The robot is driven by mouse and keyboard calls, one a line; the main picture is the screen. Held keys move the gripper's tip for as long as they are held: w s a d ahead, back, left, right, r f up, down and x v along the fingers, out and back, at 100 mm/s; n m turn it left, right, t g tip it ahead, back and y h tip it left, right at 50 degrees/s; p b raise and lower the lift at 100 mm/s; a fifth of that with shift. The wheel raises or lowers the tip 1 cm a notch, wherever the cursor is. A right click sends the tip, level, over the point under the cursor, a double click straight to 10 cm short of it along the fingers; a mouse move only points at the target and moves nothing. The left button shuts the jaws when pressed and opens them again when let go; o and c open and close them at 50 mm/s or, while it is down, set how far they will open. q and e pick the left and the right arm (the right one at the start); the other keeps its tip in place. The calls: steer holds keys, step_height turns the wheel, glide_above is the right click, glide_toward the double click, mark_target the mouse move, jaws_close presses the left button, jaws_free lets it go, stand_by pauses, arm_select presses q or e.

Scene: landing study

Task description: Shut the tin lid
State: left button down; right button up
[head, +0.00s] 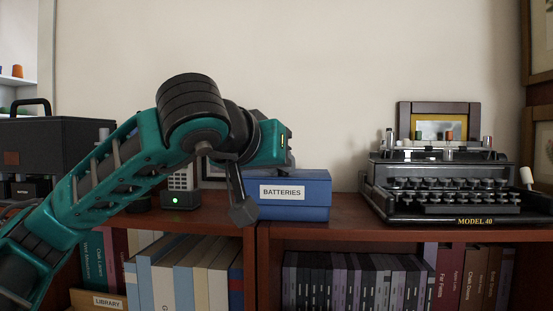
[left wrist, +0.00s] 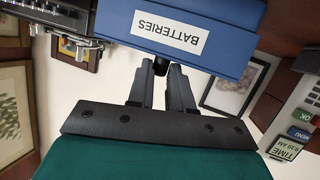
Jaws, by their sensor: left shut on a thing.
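The blue tin (head: 312,190) with a white "BATTERIES" label stands on the wooden shelf top in the head view. It also shows upside down at the top of the left wrist view (left wrist: 225,30). Its lid (left wrist: 205,68) shows as a darker blue strip there and looks about level; I cannot tell whether a gap is left. My left gripper (left wrist: 163,78) is shut on a small dark knob (left wrist: 160,66) at the lid. In the head view my left arm and hand cover the tin's left upper part and the fingertips. My right gripper is in neither view.
A black typewriter (head: 445,190) stands to the right, with a framed picture (head: 438,126) behind it. A small grey device (head: 180,190) with a green light stands left of the tin. Books (head: 350,280) fill the shelves below. Bare shelf top (head: 346,208) lies between tin and typewriter.

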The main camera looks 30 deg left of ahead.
arm_select(q)
steer(key=c, duration=1.4)
jaws_free()
steer(key=shift+w+d+f, duration=0.1)
steer(key=shift+f, duration=0.3)
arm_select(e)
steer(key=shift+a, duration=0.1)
arm_select(q)
steer(key=v, duration=0.4)
steer(key=p+v, duration=0.1)
steer(key=v, duration=0.3)
steer(key=p+v, duration=0.1)
steer(key=v, duration=0.4)
steer(key=shift+r, duration=0.35)
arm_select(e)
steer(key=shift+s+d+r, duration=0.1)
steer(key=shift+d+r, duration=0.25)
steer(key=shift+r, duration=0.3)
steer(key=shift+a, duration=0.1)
